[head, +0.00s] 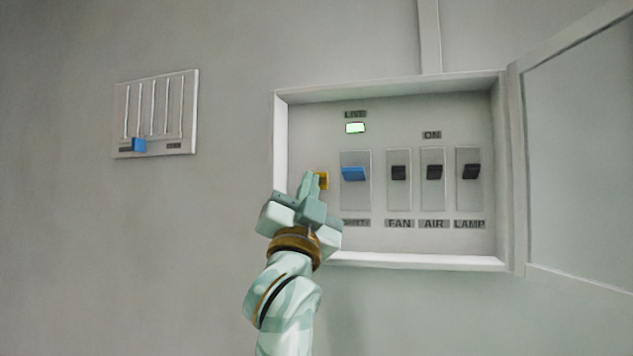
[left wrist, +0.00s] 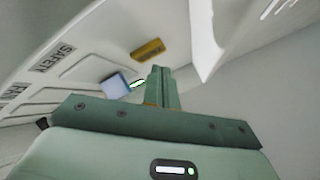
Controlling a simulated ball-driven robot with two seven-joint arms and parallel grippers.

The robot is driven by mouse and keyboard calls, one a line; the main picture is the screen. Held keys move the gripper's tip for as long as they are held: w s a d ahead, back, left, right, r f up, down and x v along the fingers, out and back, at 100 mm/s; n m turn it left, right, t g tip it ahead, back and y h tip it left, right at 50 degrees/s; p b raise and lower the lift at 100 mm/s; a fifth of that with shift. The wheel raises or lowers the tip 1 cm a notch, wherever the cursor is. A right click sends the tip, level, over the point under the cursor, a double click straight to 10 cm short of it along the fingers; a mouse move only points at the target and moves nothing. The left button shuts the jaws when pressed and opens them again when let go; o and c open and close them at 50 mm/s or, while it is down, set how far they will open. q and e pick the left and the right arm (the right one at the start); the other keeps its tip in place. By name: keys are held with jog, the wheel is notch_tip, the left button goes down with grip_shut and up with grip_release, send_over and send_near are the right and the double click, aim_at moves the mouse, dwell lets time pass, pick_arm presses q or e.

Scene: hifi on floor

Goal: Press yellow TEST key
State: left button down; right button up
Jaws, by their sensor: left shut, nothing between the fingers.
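The yellow TEST key (head: 323,180) is at the left side of the open panel box, partly hidden behind my left gripper in the head view. My left gripper (head: 309,176) is shut and empty, its fingertips pointing up toward the panel just left of and over the key. In the left wrist view a yellow block (left wrist: 148,50), which looks like the key, lies beyond the tips of the shut fingers (left wrist: 160,72), with a gap in the picture. I cannot tell from the head view whether the fingers touch the key. My right gripper is not in view.
Right of the key is a blue switch (head: 355,173), below a lit green LIVE lamp (head: 355,128). Dark FAN (head: 399,173), AIR (head: 433,173) and LAMP (head: 471,171) switches follow. The box door (head: 580,150) stands open right. A slider plate (head: 155,112) hangs left.

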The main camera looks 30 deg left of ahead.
pick_arm(q)
jog(key=shift+w, duration=0.15)
dwell(0.7)
jog(key=shift+w+a+p, duration=0.1)
jog(key=shift+w+p, duration=0.15)
jog(key=shift+p, duration=0.05)
jog(key=shift+w+a, duration=0.1)
jog(key=shift+w, duration=0.25)
dwell(0.6)
dwell(0.3)
jog(key=shift+s+d+p, duration=0.2)
jog(key=shift+s+p, duration=0.25)
jog(key=shift+s, duration=0.3)
jog(key=shift+s+d+p, duration=0.2)
jog(key=shift+s+p, duration=0.1)
jog(key=shift+s, duration=0.5)
jog(key=shift+s+d+p, duration=0.2)
jog(key=shift+s+p, duration=0.05)
jog(key=shift+s, duration=0.55)
jog(key=shift+s+d+p, duration=0.2)
jog(key=shift+s+p, duration=0.1)
jog(key=shift+s, duration=0.5)
